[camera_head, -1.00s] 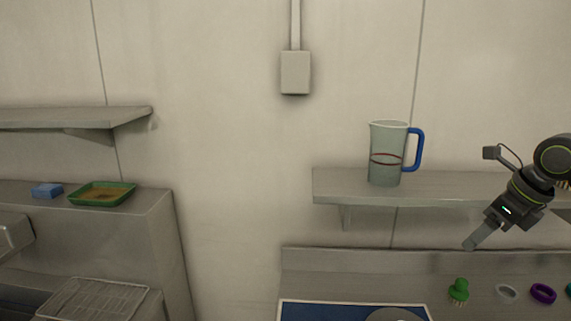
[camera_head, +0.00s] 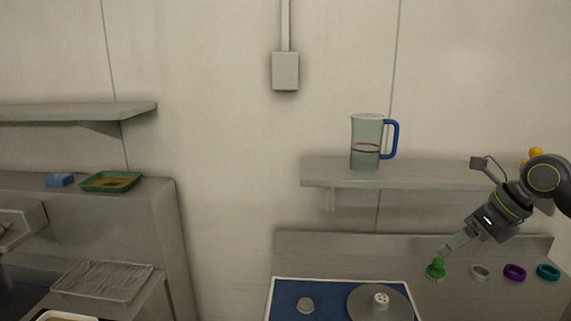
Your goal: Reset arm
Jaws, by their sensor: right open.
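My right gripper (camera_head: 447,249) comes in from the right on a dark arm. It is open, with its fingers pointing down and left, in front of the back panel of the counter. In the picture its tip is just above a green knob-like piece (camera_head: 436,269); I cannot tell whether they touch. No object shows in its fingers. My left gripper is not in view.
A jug (camera_head: 366,148) with a blue handle stands on the wall shelf (camera_head: 440,177) near my right arm. Grey (camera_head: 480,272), purple (camera_head: 514,272) and teal (camera_head: 548,271) rings lie right of the green piece. A blue mat (camera_head: 284,300) holds grey discs.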

